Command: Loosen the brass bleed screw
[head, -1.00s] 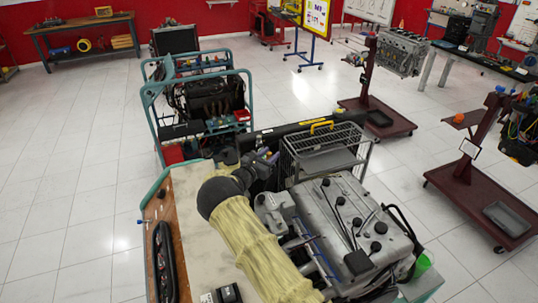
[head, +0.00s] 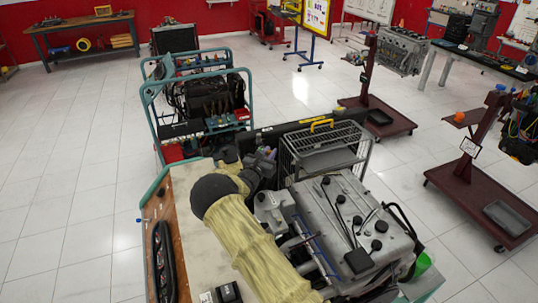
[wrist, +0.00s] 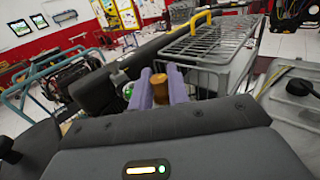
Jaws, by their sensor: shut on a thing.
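My gripper (wrist: 160,84) has two lilac fingers shut on the brass bleed screw (wrist: 159,91), a small brown-gold piece between the fingertips in the wrist view. What the screw is threaded into is hidden behind the fingers. In the head view my gripper (head: 268,154) is small, at the far end of my yellow-sleeved arm, beside the left end of the wire rack. The screw cannot be made out there.
A wire rack (head: 328,139) with a yellow handle stands just right of my gripper. The grey engine (head: 350,215) is nearer, right of my arm. A teal-framed trainer (head: 200,100) stands behind. Open tiled floor lies at the left.

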